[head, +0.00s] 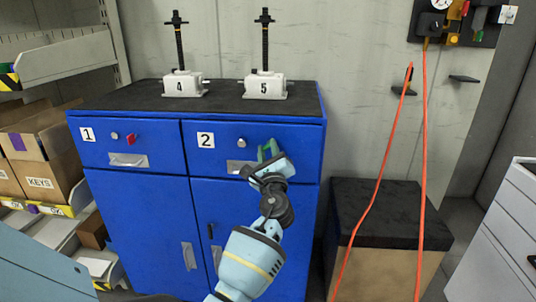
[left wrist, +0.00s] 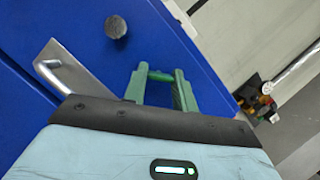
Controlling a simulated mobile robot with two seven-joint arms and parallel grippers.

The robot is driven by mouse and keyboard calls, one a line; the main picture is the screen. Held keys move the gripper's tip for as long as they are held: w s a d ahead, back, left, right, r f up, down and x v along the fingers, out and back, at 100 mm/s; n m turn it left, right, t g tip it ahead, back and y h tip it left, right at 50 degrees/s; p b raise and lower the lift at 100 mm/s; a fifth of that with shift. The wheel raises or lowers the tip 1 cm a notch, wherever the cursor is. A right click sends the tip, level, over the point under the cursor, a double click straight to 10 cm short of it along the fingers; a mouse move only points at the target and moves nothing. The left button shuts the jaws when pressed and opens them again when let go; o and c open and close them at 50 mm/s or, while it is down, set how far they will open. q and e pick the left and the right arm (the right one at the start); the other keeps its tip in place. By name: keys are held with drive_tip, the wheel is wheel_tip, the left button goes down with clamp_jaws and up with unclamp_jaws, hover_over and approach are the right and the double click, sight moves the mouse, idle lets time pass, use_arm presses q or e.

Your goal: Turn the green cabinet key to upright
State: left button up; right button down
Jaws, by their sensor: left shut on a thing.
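The blue cabinet (head: 255,210) has two drawers side by side, labelled 1 and 2. My left gripper (head: 268,150) reaches the right part of drawer 2 (head: 222,161). In the left wrist view its two green fingers stand against the blue front, with the small green key (left wrist: 160,76) between them. The gripper is shut on the key, and the fingers hide much of it. The key's exact tilt cannot be told. A red key (head: 132,139) sits on drawer 1. My right gripper is not in view.
A round silver knob (left wrist: 116,27) and a metal handle (left wrist: 66,75) are close to the left gripper on the drawer front. Two screw jacks, 4 (head: 183,85) and 5 (head: 265,87), stand on the cabinet top. An orange hose (head: 423,170) hangs at the right.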

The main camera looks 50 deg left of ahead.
use_arm(q)
drive_tip(key=n+g, duration=0.1)
drive_tip(key=n, duration=0.2)
drive_tip(key=shift+r+n+g, duration=0.1)
drive_tip(key=shift+n+g, duration=0.2)
drive_tip(key=shift+n, duration=0.1)
drive_tip(key=n+g, duration=0.1)
drive_tip(key=n, duration=0.2)
drive_tip(key=shift+w+r, duration=0.1)
drive_tip(key=n+g+h+p, duration=0.1)
drive_tip(key=n, duration=0.3)
drive_tip(key=shift+r, duration=0.1)
drive_tip(key=shift+c, duration=0.2)
drive_tip(key=shift+n+g+p, duration=0.35)
drive_tip(key=shift+n+g, duration=0.05)
drive_tip(key=shift+n, duration=0.1)
drive_tip(key=shift+o, duration=0.2)
drive_tip(key=shift+n, duration=0.3)
drive_tip(key=o, duration=1)
drive_tip(key=shift+c, duration=0.2)
drive_tip(key=shift+d, duration=0.1)
